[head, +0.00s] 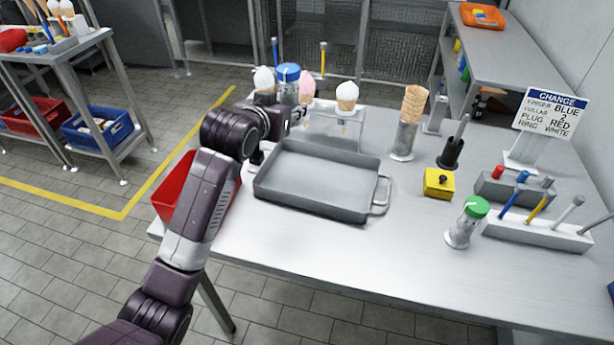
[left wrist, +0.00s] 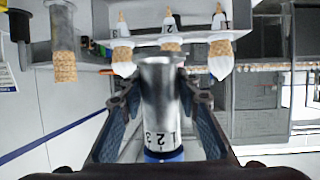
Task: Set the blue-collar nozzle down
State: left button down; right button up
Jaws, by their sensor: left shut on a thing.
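The blue-collar nozzle (head: 288,74) is a grey metal cylinder with a blue collar, at the back left of the table in the head view. In the left wrist view the nozzle (left wrist: 161,95) lies between the fingers, with the digits 1, 2, 3 on its side and the blue collar at the picture's bottom. My left gripper (head: 290,112) is shut on it; the left wrist view shows a finger on each side (left wrist: 160,118). In the head view its lower part is hidden by the gripper. My right gripper is not in view.
A grey tray (head: 262,184) lies below and right of the gripper. A cone rack (head: 362,128) with ice-cream cones stands close behind. A red bin (head: 178,203) is at left. A green-collar nozzle (head: 459,234), yellow block (head: 438,184) and sign (head: 550,112) stand at right. The front table is clear.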

aim_at(293, 177)
pick_arm(q)
notch_tip(293, 177, down, 18)
jog(key=shift+f, duration=0.2)
jog(key=shift+f, duration=0.1)
jog(key=c, duration=1.4)
grip_release()
jog(key=shift+c, duration=0.2)
jog(key=shift+s, duration=0.1)
jog(key=v, duration=1.2)
jog(key=shift+a, duration=0.1)
